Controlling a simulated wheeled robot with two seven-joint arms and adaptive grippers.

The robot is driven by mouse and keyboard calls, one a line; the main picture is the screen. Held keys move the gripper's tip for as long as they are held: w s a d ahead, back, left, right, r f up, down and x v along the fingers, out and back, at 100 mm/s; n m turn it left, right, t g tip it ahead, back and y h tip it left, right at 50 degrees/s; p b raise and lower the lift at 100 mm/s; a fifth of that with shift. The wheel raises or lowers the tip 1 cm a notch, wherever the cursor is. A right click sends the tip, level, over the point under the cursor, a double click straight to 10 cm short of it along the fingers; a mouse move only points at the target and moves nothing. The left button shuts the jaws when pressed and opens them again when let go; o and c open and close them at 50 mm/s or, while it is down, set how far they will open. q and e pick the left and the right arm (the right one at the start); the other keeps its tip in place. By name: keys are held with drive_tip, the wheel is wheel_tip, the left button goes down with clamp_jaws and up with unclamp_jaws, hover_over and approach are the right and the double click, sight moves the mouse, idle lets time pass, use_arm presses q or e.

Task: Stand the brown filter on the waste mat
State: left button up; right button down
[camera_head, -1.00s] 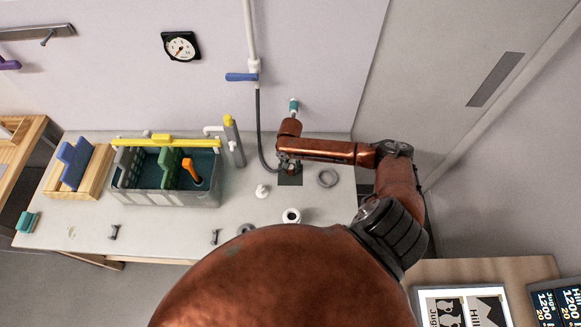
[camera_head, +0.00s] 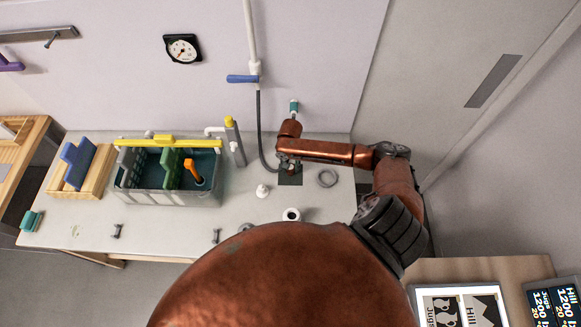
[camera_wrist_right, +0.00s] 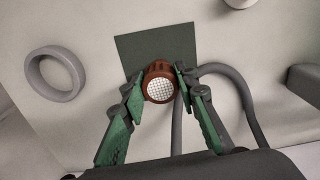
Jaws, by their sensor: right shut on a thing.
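The brown filter (camera_wrist_right: 158,82) shows in the right wrist view as a short brown cylinder with a white mesh end facing the camera. My right gripper (camera_wrist_right: 160,88) is shut on it, a green-padded finger on each side. The waste mat is a dark square (camera_wrist_right: 150,48) on the bench and lies behind the filter in that view. In the head view the right gripper (camera_head: 287,167) is over the mat (camera_head: 291,179), and the filter is mostly hidden there. I cannot tell whether the filter touches the mat. My left gripper is not in view.
A grey ring (camera_head: 326,178) lies right of the mat, and a dark hose (camera_head: 261,135) runs down beside it on the left. A white knobbed piece (camera_head: 262,191) and a white ring (camera_head: 292,215) stand nearby. A grey tank (camera_head: 150,195) stands further left.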

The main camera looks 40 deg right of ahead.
drive_tip(key=shift+f, duration=0.65)
idle(0.8)
drive_tip(key=c, duration=1.4)
unclamp_jaws()
drive_tip(key=shift+c, duration=0.2)
drive_tip(key=shift+r, duration=0.1)
drive_tip(key=shift+r+p, duration=3.95)
drive_tip(key=shift+p, duration=0.6)
wheel_tip(320, 180, up, 12)
